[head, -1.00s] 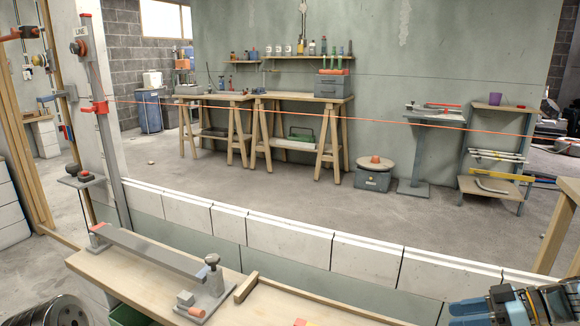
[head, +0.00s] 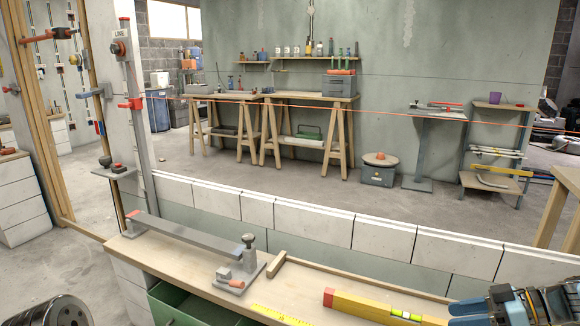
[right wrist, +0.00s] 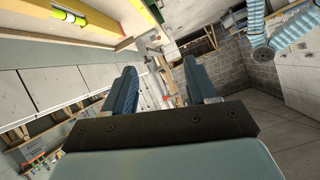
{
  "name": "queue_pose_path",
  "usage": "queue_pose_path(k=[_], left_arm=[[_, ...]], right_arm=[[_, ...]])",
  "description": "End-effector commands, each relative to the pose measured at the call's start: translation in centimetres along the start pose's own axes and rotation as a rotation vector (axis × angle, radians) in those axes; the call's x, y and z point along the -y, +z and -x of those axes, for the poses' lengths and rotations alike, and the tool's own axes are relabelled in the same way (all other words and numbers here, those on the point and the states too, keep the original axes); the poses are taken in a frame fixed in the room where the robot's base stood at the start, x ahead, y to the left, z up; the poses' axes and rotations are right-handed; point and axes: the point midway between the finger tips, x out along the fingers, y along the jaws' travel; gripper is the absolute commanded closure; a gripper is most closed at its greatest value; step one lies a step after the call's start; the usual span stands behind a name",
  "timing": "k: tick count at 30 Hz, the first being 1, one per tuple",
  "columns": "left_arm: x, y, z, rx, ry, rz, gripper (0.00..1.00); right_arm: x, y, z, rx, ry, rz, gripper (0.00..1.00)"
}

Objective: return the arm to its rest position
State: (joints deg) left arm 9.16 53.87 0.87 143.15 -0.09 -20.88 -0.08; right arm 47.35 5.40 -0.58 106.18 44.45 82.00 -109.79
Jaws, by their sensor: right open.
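My right gripper (head: 468,308) is at the lower right corner of the head view, with blue fingers and a dark wrist, partly cut off by the frame edge. In the right wrist view its two blue fingers (right wrist: 158,78) stand apart with nothing between them. It appears near the right end of the front workbench (head: 290,299); I cannot tell its height above the bench. My left gripper is not in view.
On the bench lie a yellow spirit level (head: 375,307), a yellow ruler (head: 280,315), a small wooden block (head: 276,264) and a long grey bar fixture (head: 190,234). A low white wall (head: 325,224) runs behind. An orange line (head: 360,112) crosses the room. Open floor lies beyond.

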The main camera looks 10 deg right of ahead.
Motion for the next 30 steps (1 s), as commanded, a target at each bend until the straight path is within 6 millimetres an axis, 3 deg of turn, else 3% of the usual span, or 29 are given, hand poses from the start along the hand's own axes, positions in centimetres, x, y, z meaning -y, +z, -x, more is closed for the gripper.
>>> queue_pose_path(k=[11, 17, 23, 25, 30], left_arm=[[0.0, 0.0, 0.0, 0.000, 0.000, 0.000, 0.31], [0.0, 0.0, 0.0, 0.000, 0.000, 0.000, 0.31], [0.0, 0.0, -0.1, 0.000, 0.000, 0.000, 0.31], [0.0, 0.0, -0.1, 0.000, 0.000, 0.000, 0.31], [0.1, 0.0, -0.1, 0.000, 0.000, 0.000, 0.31]], right_arm=[[-1.2, 3.5, -4.5, 0.098, -0.009, -0.180, 0.43], [-1.7, 7.2, -8.9, 0.207, -0.002, -0.345, 0.43], [-1.2, 13.1, -15.7, 0.391, 0.042, -0.562, 0.43], [-0.3, 15.9, -18.9, 0.482, 0.078, -0.647, 0.43], [4.9, 24.5, -28.3, 0.705, 0.269, -0.818, 0.43]])
